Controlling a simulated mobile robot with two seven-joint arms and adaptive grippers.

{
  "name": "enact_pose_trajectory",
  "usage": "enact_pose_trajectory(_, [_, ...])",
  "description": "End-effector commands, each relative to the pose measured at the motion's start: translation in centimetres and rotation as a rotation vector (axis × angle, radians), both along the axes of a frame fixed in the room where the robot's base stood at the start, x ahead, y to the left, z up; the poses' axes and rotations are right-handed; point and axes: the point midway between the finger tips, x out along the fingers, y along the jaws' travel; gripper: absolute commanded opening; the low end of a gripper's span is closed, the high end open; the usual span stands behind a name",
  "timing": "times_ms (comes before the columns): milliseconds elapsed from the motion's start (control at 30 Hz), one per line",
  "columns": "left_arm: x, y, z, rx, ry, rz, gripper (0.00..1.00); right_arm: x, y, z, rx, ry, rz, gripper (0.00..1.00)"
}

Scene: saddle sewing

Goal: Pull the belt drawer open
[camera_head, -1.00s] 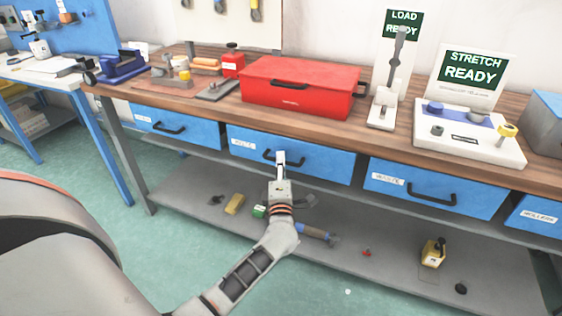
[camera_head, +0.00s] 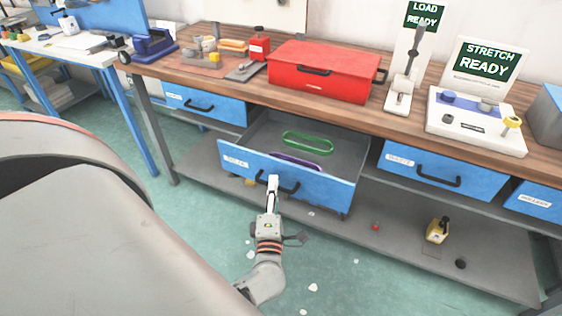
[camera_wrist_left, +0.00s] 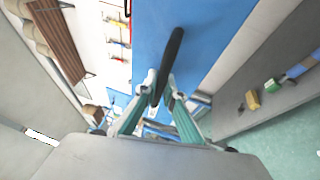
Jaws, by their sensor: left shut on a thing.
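The belt drawer (camera_head: 320,190) has a blue front with a white label and stands pulled out from under the workbench. Inside its grey tray lie a green belt loop (camera_head: 307,143) and a purple belt loop (camera_head: 297,161), partly hidden by the front. My left gripper (camera_head: 272,184) is shut on the drawer's black handle (camera_head: 291,188). In the left wrist view the black handle (camera_wrist_left: 171,60) runs between the two fingers (camera_wrist_left: 160,98), against the blue drawer front (camera_wrist_left: 205,25). My right gripper is not in view.
A red toolbox (camera_head: 320,72) sits on the wooden benchtop above. Closed blue drawers flank the open one at left (camera_head: 207,105) and right (camera_head: 442,172). A grey lower shelf (camera_head: 400,235) holds a yellow item (camera_head: 437,231).

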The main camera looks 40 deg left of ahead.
Motion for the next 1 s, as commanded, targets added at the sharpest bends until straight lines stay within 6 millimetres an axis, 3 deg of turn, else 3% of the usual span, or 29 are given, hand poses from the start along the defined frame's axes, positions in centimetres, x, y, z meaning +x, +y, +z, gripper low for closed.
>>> enact_pose_trajectory(100, [-1.8, -0.5, 0.0, -0.001, 0.002, -0.001, 0.00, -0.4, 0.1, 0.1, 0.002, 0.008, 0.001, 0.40])
enact_pose_trajectory(300, [-3.4, -0.9, 0.0, -0.001, 0.000, -0.001, 0.00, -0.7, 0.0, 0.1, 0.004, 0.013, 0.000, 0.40])
enact_pose_trajectory(767, [-3.8, -1.0, -0.1, 0.000, 0.001, -0.001, 0.00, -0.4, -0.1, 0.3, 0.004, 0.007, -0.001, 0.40])
enact_pose_trajectory(800, [-3.8, -1.0, -0.1, 0.000, 0.001, -0.001, 0.14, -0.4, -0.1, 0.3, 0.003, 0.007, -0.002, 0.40])
enact_pose_trajectory(867, [-3.8, -1.0, -0.1, 0.000, 0.001, -0.001, 0.26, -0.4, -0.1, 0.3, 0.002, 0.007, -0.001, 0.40])
enact_pose_trajectory(1000, [-3.8, -1.0, 0.0, 0.000, 0.000, -0.001, 0.26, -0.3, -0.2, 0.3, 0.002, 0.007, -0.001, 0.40])
